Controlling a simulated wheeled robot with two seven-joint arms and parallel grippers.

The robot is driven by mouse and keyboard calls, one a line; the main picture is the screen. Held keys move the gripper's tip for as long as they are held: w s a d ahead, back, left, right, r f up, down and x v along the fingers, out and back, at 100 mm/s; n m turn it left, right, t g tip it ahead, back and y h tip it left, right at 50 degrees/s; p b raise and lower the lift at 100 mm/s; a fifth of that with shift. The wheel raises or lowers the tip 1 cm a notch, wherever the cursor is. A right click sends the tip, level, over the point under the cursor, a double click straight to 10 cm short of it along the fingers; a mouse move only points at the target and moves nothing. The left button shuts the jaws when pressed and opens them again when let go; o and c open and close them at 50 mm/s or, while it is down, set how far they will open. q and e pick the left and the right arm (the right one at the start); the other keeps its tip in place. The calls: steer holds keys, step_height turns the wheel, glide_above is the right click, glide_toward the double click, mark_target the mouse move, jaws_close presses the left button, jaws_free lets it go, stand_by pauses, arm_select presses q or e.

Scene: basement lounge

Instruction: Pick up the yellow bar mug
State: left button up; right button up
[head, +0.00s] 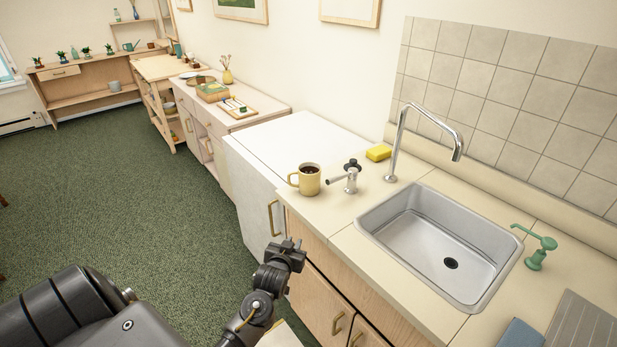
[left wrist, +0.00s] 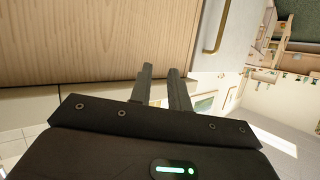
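The yellow bar mug (head: 309,181) stands upright on the counter to the left of the sink, with dark contents and its handle toward the left. My left gripper (head: 289,246) is in front of the cabinet, below the counter edge and lower in the picture than the mug, apart from it. In the left wrist view the two fingers of my left gripper (left wrist: 160,86) stand apart with a narrow gap and nothing between them. The mug does not show in the left wrist view. My right gripper is not in view.
A chrome and black tap piece (head: 349,177) stands close right of the mug. A yellow sponge (head: 378,153), the tall faucet (head: 400,140) and the sink (head: 440,245) are further right. The white-topped cabinet (head: 290,140) behind the mug is clear. Wooden cabinet doors (head: 322,298) face my left gripper.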

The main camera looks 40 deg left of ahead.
arm_select(q)
step_height(320, 180, up, 7)
steer(key=w+a+n+t+y, duration=0.1)
steer(key=a, duration=0.1)
steer(key=n+t+y, duration=0.2)
steer(key=y, duration=0.1)
glide_toward(289, 178)
steer(key=x, duration=0.2)
steer(key=f+p+x, duration=0.1)
steer(key=x, duration=0.2)
steer(key=shift+w+a, duration=0.15)
steer(key=shift+w, duration=0.1)
steer(key=shift+w+a+r, duration=0.1)
steer(key=p+x, duration=0.2)
steer(key=x, duration=0.2)
steer(key=shift+r, duration=0.1)
steer(key=shift+w+a, duration=0.25)
steer(key=shift+w, duration=0.15)
